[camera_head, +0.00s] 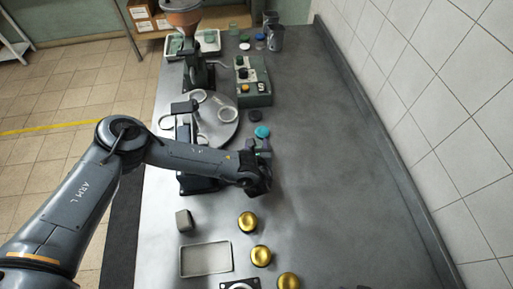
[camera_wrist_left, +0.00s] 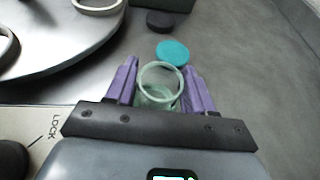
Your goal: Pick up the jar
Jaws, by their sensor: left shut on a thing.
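A pale green glass jar (camera_wrist_left: 161,80), open at the top, stands between the purple fingers of my left gripper (camera_wrist_left: 160,88) in the left wrist view. The left gripper is shut on it. In the head view the left gripper (camera_head: 263,149) is over the middle of the grey bench, and I cannot make out the jar clearly there. A teal lid (camera_wrist_left: 172,53) lies just beyond the jar; it also shows in the head view (camera_head: 262,131). My right gripper is not in view.
A dark lid (camera_head: 255,115) lies beyond the teal one. A round turntable (camera_head: 226,133) with pale rings and a green control box (camera_head: 254,98) stand behind. Several gold lids (camera_head: 248,222) and a shallow tray (camera_head: 184,262) are in front. The bench's right side is clear.

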